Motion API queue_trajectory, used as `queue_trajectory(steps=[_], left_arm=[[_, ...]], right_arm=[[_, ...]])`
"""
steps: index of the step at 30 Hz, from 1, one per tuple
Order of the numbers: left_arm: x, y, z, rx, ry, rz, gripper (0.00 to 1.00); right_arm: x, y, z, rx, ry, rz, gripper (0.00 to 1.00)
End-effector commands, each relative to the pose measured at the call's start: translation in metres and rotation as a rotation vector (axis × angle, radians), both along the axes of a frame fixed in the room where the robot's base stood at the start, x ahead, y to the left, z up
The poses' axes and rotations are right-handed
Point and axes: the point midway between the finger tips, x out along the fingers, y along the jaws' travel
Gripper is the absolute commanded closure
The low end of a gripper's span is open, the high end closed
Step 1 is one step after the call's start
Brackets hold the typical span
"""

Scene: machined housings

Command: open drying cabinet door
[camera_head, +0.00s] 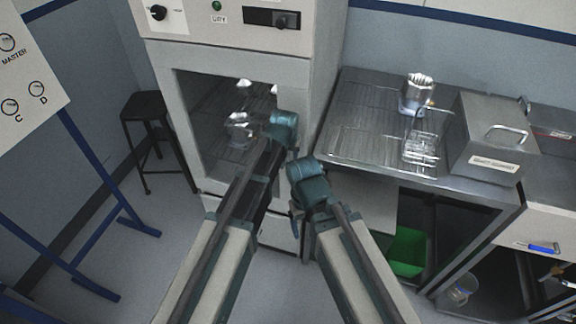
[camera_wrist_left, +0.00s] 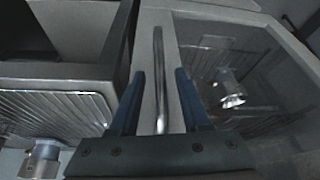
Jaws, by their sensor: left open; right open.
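Shiny parts show on wire shelves behind the glass. In the left wrist view, the door's upright metal handle (camera_wrist_left: 160,75) stands between the spread fingers of my left gripper (camera_wrist_left: 158,95), with gaps on both sides. In the head view my left gripper (camera_head: 283,126) is in front of the door's right side and hides the handle. My right gripper (camera_head: 308,180) is lower and right, open and apart from the door; its fingertips are hard to see.
A black stool (camera_head: 146,106) and a blue-legged board stand left.

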Motion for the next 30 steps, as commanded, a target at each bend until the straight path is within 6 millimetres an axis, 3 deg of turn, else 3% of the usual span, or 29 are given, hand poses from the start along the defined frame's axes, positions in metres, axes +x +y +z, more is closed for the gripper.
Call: queue_trajectory(steps=[1, 4, 15, 23, 30], left_arm=[[0.0039, -0.0005, -0.0127, 0.0, 0.0, 0.0, 0.53], [0.0073, -0.0008, -0.0196, 0.0, 0.0, 0.0, 0.53], [0.0087, -0.0008, -0.0209, 0.0, 0.0, 0.0, 0.53], [0.0087, -0.0008, -0.021, 0.0, 0.0, 0.0, 1.0], [0.0087, -0.0008, -0.0211, 0.0, 0.0, 0.0, 1.0]], right_arm=[[0.0, 0.0, -0.0127, 0.0, 0.0, 0.0, 0.19], [-0.0001, 0.0, -0.0195, 0.0, 0.0, 0.0, 0.19], [0.0, 0.0, -0.0209, 0.0, 0.0, 0.0, 0.19], [0.0, 0.0, -0.021, 0.0, 0.0, 0.0, 0.19], [0.0, 0.0, -0.021, 0.0, 0.0, 0.0, 0.19]])
